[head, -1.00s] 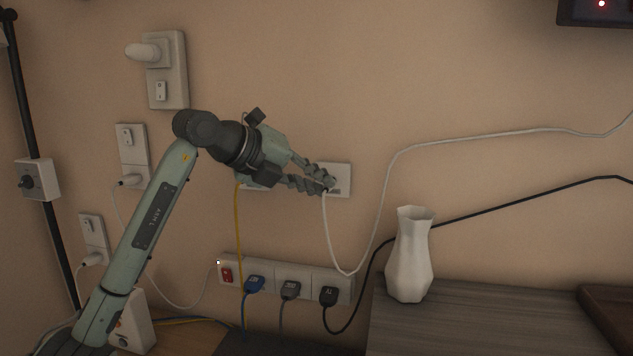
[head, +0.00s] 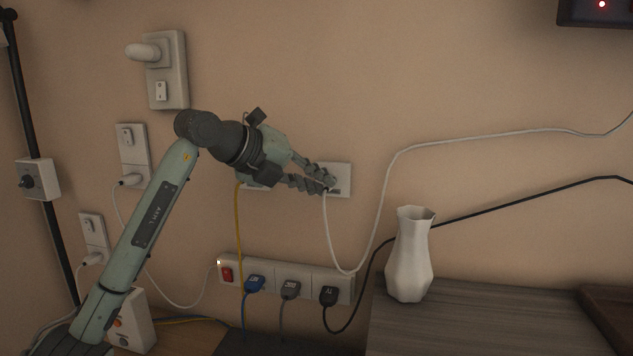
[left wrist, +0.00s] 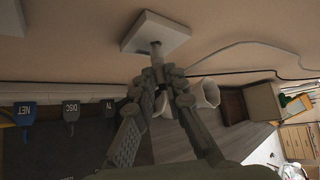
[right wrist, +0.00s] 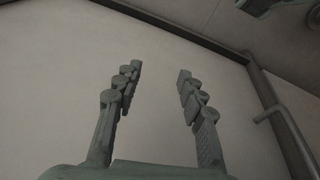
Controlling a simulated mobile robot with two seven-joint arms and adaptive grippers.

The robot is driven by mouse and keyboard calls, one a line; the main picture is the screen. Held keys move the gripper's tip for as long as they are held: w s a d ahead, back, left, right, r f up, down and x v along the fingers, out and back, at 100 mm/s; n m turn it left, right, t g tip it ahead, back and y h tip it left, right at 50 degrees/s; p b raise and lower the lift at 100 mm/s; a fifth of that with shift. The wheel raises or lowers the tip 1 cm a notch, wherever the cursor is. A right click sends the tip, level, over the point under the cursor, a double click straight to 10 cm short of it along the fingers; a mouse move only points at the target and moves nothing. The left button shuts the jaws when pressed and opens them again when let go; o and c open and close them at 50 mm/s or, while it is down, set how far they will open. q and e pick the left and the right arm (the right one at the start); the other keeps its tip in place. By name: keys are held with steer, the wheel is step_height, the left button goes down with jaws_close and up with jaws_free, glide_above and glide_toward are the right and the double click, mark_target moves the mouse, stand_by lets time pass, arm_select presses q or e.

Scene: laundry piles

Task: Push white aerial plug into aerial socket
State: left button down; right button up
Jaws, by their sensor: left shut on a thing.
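The aerial socket is a white square wall plate (head: 341,176), partly hidden by my left fingertips. It also shows in the left wrist view (left wrist: 165,33). My left gripper (head: 326,181) is shut on the white aerial plug (left wrist: 156,50), right in front of the plate. The plug points at the plate and its tip meets the plate's face; how deep it sits I cannot tell. A white cable (head: 328,232) hangs from the plug, loops low and rises to the right. My right gripper (right wrist: 156,88) is open and empty, away from the wall plate, and shows only in its own wrist view.
A power strip (head: 228,282) with blue, grey and black plugs is below. A white vase (head: 409,258) stands on the grey wooden cabinet (head: 480,320) at the right. Another plate with a yellow cable (head: 239,225) is left of the socket.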

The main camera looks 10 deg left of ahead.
arm_select(q)
steer(key=shift+w, duration=0.45)
steer(key=c, duration=1.5)
jaws_free()
steer(key=shift+s+b, duration=0.7)
steer(key=shift+s, duration=3.8)
